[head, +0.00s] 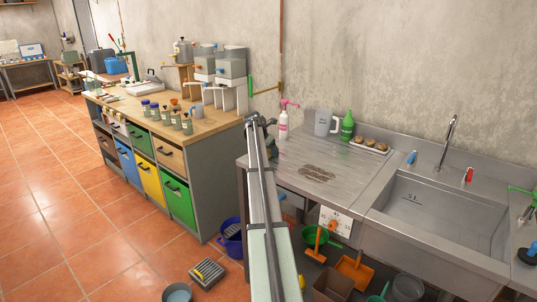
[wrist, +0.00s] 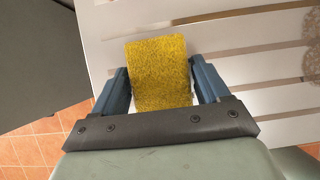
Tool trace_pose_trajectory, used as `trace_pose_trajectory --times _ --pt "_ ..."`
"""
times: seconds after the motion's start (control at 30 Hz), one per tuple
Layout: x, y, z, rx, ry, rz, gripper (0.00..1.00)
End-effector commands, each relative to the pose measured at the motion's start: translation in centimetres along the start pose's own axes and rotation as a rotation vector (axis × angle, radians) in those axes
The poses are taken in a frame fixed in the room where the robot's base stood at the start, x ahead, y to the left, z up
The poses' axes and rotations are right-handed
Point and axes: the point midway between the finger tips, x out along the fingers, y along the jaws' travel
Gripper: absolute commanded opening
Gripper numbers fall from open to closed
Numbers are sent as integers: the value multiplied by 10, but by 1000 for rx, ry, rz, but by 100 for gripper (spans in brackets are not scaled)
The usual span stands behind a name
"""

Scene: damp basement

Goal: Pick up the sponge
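The sponge is a yellow, rough-surfaced block (wrist: 158,72) in the wrist view, between the two blue fingers of my gripper (wrist: 159,80). The fingers flank its sides closely, with at most a thin gap; I cannot tell whether they press on it. A pale, grooved surface lies behind it; I cannot tell whether the sponge rests on it. In the head view my gripper (head: 261,121) is at the upper end of my arm, over the left edge of the metal sink counter (head: 285,160). The sponge is not visible there; my arm blocks part of the counter.
On the counter stand a pink-topped bottle (head: 283,122), a grey jug (head: 324,124), a green bottle (head: 347,127) and a tray (head: 382,150). The sink basin (head: 430,220) is on the right. A wooden workbench (head: 205,124) with bottles stands left. Bins and tools lie below.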

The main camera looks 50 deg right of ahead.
Motion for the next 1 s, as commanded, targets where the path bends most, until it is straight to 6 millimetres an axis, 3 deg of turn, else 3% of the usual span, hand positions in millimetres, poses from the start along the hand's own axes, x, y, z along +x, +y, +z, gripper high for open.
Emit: trace_pose_trajectory --times 0.37,0.67,1.0 --pt "0 0 0 0 0 0 39" --pt "-4 0 3 0 -1 0 39" --pt "-49 1 29 1 -1 2 39"
